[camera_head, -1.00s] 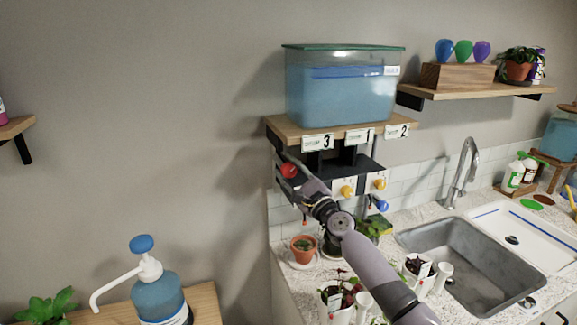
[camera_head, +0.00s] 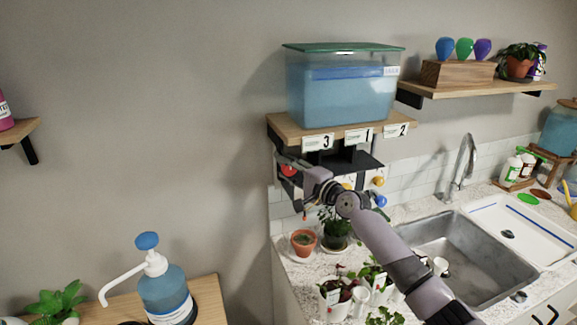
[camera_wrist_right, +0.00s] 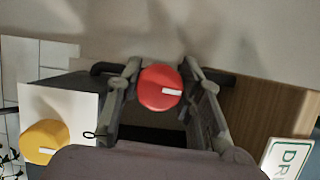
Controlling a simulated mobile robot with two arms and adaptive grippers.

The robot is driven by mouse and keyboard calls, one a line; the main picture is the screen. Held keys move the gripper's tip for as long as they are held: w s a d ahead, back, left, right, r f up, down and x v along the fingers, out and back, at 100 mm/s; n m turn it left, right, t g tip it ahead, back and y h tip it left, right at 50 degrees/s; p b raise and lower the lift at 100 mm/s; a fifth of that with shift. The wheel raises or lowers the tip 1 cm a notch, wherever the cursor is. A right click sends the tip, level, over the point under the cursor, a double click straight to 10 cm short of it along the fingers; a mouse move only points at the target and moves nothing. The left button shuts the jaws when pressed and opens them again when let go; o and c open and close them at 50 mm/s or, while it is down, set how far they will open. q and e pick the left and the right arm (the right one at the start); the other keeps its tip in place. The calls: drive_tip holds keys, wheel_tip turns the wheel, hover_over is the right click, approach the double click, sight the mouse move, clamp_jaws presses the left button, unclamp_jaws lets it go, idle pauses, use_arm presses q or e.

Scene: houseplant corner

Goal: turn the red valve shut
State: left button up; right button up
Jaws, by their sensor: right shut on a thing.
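The red valve (camera_head: 288,170) is a round knob on the dark bracket under the tank shelf, at its left end. In the right wrist view the red valve (camera_wrist_right: 158,85) sits between my two fingers, one on each side, with its white mark lying nearly sideways. My right gripper (camera_head: 286,163) reaches it from the right and is shut on it; the fingers partly cover it in the head view. My left gripper is not in view.
A yellow knob (camera_wrist_right: 45,139) is close beside my right gripper. A blue knob (camera_head: 380,201) hangs further right. The blue water tank (camera_head: 342,95) stands on the wooden shelf (camera_head: 284,128) above. Potted plants, including a terracotta pot (camera_head: 303,243), stand below near the sink (camera_head: 465,255).

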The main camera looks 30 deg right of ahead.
drive_tip(key=shift+f+n, duration=0.1)
drive_tip(key=shift+n, duration=0.3)
drive_tip(key=o, duration=1.1)
drive_tip(key=shift+a, duration=0.1)
drive_tip(key=shift+o, duration=0.2)
drive_tip(key=shift+s, duration=0.15)
drive_tip(key=s+d, duration=0.2)
drive_tip(key=s, duration=0.9)
drive_tip(key=shift+s, duration=0.3)
